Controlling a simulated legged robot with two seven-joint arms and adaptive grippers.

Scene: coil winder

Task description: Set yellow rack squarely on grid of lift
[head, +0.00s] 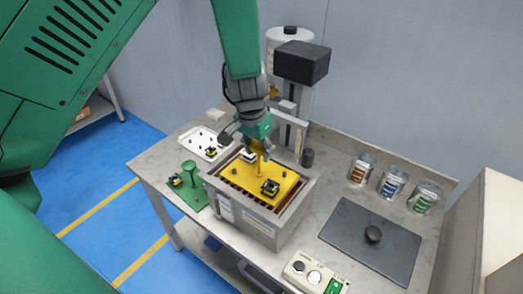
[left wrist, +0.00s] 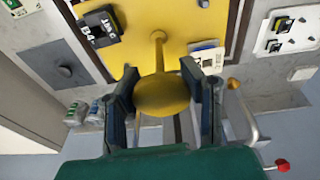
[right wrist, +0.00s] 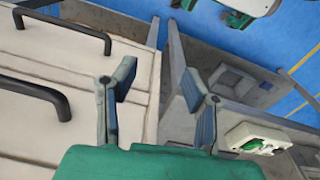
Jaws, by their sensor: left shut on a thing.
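The yellow rack (head: 245,178) is a flat plate with a central post and round knob (left wrist: 163,95). It carries a black coil part (head: 270,187) marked B4 in the left wrist view (left wrist: 100,28) and a white part (head: 248,155). It lies over the lift's grid (head: 240,197), whose dark reddish slats show along its front and right sides. I cannot tell whether it touches the grid. My left gripper (head: 258,146) is shut on the rack's knob from above. My right gripper (right wrist: 160,95) is open and empty beside a cream cabinet, outside the head view.
The grid sits in a grey open-topped tank (head: 262,226). A white tray (head: 193,139) and a green plate (head: 187,200) with a green stand lie left. A dark lid (head: 350,228), several jars and a control box (head: 312,274) are right. A column stands behind.

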